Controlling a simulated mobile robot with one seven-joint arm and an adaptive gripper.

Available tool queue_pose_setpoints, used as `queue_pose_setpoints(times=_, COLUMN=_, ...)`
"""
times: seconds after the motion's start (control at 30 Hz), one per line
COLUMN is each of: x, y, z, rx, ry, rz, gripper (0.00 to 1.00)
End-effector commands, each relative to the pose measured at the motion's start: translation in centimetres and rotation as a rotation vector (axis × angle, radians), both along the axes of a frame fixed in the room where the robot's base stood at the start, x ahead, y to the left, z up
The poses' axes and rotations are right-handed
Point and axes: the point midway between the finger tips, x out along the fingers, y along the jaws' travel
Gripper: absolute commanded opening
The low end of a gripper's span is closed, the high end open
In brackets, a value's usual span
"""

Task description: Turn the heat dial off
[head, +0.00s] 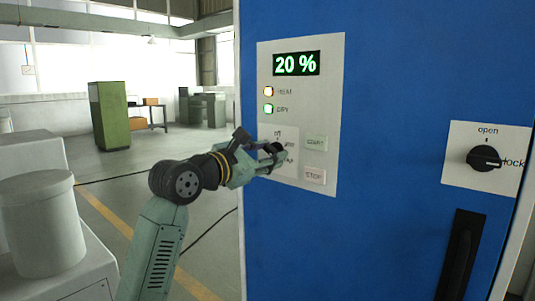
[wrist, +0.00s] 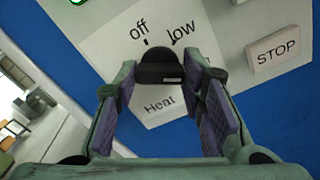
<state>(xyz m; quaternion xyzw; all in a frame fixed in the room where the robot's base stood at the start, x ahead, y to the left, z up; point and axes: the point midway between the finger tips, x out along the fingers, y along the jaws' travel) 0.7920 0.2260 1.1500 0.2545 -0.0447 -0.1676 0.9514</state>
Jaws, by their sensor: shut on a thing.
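The heat dial (wrist: 160,72) is a black knob on a white plate lettered "off", "low" and "Heat" in the wrist view. "Off" is at its upper left and "low" at its upper right; I cannot tell which mark it points at. My gripper (wrist: 161,80) has a finger on each side of the dial, with its tips closed on it. In the head view my gripper (head: 274,155) reaches the panel from the left and mostly hides the dial. The display (head: 296,64) above reads "20 %".
Two lit lamps, heat (head: 268,91) and dry (head: 268,108), sit above the dial. Start (head: 315,142) and stop (head: 315,176) buttons are close on its right. A black open/lock knob (head: 484,158) and a dark handle (head: 460,255) are farther right on the blue cabinet (head: 395,100).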

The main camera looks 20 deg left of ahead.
Motion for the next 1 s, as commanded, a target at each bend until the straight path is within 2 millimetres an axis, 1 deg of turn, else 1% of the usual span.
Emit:
queue_pose_setpoints(times=0.23, x=-0.01, y=0.00, z=0.00, rx=-0.029, ry=0.011, rz=0.000, gripper=0.09)
queue_pose_setpoints(times=0.43, x=-0.03, y=-0.01, z=0.00, rx=-0.121, ry=0.044, rz=0.001, gripper=0.09)
queue_pose_setpoints(times=0.57, x=-0.01, y=0.03, z=-0.07, rx=-0.218, ry=0.080, rz=0.001, gripper=0.09)
queue_pose_setpoints(times=1.0, x=-0.01, y=0.02, z=0.02, rx=-0.610, ry=0.220, rz=0.001, gripper=0.09)
